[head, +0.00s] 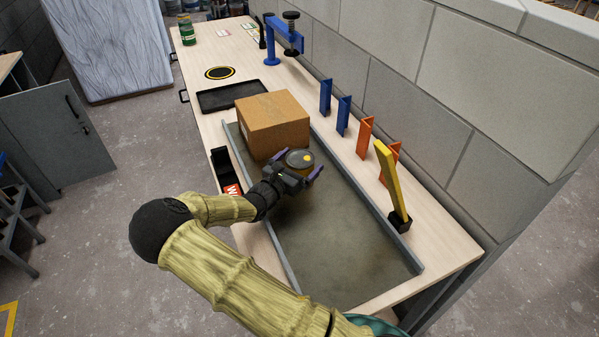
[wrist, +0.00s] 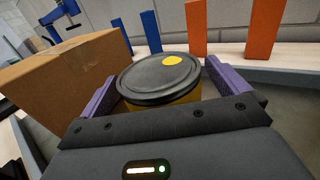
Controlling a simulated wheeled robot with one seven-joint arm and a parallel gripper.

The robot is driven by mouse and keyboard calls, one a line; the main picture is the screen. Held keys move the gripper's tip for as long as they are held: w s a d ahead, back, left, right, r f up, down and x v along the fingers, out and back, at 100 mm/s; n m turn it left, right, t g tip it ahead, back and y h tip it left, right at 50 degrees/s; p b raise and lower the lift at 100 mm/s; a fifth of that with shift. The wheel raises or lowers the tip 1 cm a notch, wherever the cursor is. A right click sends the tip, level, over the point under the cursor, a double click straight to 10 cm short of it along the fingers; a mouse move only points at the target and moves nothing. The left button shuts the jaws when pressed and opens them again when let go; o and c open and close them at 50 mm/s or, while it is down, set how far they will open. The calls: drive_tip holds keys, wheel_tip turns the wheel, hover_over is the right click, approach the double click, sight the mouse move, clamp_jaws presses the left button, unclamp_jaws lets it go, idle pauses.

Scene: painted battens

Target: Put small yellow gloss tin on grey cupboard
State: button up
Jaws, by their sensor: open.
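The small yellow gloss tin (head: 299,159) stands upright on the grey-green sunken bed of the bench. Its dark lid has a yellow paint spot, and its yellow side shows below the lid in the wrist view (wrist: 160,80). My gripper (head: 297,166) is open around the tin, one purple finger on each side. In the wrist view there seems to be a gap at the right finger; contact at the left is unclear. A grey cupboard (head: 72,135) with a black handle stands on the floor at the left, across an aisle from the bench.
A cardboard box (head: 272,122) stands close behind the tin. Blue and orange battens (head: 365,137) and a leaning yellow batten (head: 392,180) stand along the wall side. A raised grey rim (head: 280,250) edges the bed.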

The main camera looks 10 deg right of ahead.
idle(0.3)
drive_tip(key=c, duration=1.5)
wheel_tip(320, 180, up, 10)
drive_tip(key=shift+r, duration=0.1)
drive_tip(key=shift+c, duration=0.2)
